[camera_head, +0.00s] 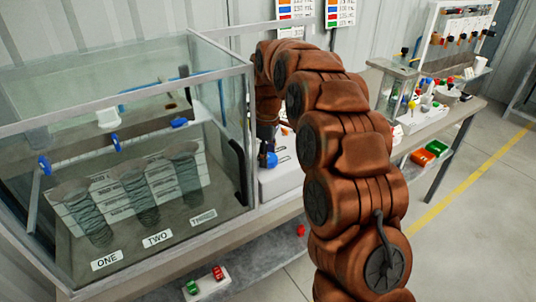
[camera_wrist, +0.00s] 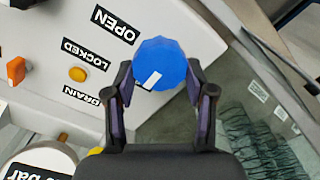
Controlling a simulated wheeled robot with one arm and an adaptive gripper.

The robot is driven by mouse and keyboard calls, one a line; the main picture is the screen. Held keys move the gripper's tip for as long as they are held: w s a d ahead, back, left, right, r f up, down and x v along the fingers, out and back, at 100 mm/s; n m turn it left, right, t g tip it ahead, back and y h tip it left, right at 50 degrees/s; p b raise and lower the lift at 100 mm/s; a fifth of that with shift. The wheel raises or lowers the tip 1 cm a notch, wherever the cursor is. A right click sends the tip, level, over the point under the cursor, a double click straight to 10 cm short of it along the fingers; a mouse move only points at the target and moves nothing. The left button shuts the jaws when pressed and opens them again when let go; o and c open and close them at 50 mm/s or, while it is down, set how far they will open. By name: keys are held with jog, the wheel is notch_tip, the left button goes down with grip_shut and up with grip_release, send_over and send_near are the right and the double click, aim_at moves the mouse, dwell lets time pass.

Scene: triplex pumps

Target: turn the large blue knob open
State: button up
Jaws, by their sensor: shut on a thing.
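The large blue knob (camera_wrist: 160,60) is a faceted knob with a white mark on its lower, slightly left side in the wrist view. It also shows in the head view (camera_head: 267,159), below the end of my arm. My gripper (camera_wrist: 160,78) has one dark finger on each side of the knob and is shut on it. The fingers are hard to make out in the head view.
A glass tank (camera_head: 150,110) with three ribbed cylinders stands left of the panel. An orange switch (camera_wrist: 16,71) and an orange button (camera_wrist: 77,74) sit on the panel. Another bench (camera_head: 425,125) with small parts stands at the right, past clear floor.

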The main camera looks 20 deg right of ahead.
jog(key=c, duration=0.3)
jog(key=shift+c, duration=0.2)
jog(key=shift+m+b, duration=0.3)
jog(key=m+b, duration=0.2)
jog(key=shift+w+d+f+m, duration=0.1)
jog(key=shift+f+m, duration=0.1)
jog(key=shift+m, duration=0.2)
jog(key=m+b, duration=0.2)
jog(key=m, duration=0.3)
jog(key=shift+d+r, duration=0.1)
jog(key=m+b, duration=0.1)
jog(key=m, duration=0.3)
jog(key=shift+w+d+m+b, duration=0.1)
jog(key=shift+m+b, duration=0.25)
jog(key=shift+m, duration=0.05)
jog(key=m, duration=0.4)
jog(key=shift+d+r+m+b, duration=0.1)
jog(key=shift+r+m+b, duration=0.05)
jog(key=shift+m+b, duration=0.2)
